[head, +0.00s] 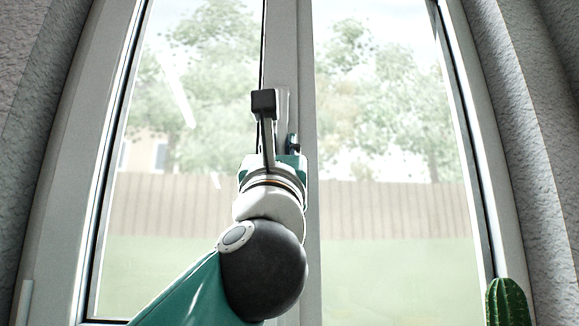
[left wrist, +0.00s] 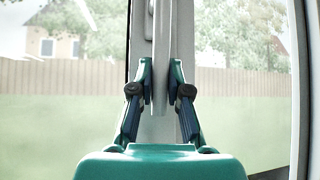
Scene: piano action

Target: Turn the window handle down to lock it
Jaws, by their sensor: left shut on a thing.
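The window handle (left wrist: 160,45) is a pale grey lever on the window's middle frame post (head: 307,230). In the left wrist view it stands upright between the two fingers of my left gripper (left wrist: 161,80), which is shut on it. In the head view the handle (head: 284,104) shows as a pale upright strip just above my left gripper (head: 284,150). My wrist and wrist camera hide most of the fingers and the lower part of the handle there. My right gripper is in neither view.
Glass panes lie on both sides of the post, with trees and a wooden fence outside. Grey curtains (head: 30,120) hang at the left and right edges. A green cactus (head: 507,302) stands at the lower right. The space before the right pane (head: 390,240) is clear.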

